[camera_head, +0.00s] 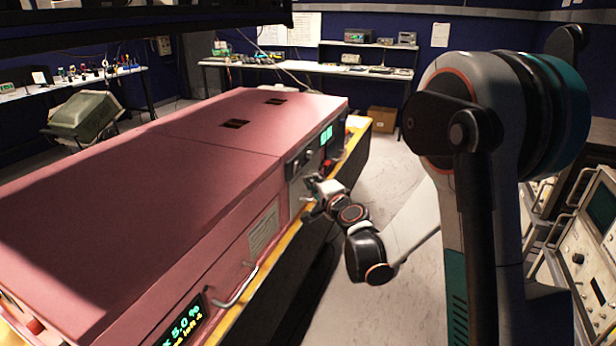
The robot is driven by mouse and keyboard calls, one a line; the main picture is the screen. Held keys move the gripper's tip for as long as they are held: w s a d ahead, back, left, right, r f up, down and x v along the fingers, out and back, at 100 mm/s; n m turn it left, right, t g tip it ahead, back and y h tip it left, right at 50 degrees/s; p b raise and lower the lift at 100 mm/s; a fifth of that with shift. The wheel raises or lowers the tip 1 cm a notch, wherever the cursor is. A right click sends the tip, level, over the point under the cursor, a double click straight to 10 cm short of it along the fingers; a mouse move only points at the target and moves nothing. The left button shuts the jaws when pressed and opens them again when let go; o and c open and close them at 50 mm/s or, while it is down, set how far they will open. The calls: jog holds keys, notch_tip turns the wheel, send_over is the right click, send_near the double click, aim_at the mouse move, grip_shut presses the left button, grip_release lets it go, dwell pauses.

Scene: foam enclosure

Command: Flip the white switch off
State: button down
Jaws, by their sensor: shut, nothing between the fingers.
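My gripper (309,199) is shut and empty, at the front panel (300,182) of the long pink-red enclosure (150,180). Its fingers point left toward the panel; I cannot tell whether they touch it. The panel is grey with dark fittings near its top. I cannot make out the white switch; it may be hidden behind my gripper or too small to see. A green-lit display (327,135) is to the right of the panel, on the same side of the enclosure.
A metal handle (238,288) sticks out of the enclosure's side, left of my gripper. A yellow ledge (277,253) runs below. A lit text display (183,322) is at lower left. Instruments (585,235) stand at right.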

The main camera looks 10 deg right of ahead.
jog(key=s+d, duration=0.1)
jog(key=s, duration=0.5)
jog(key=shift+r, duration=0.3)
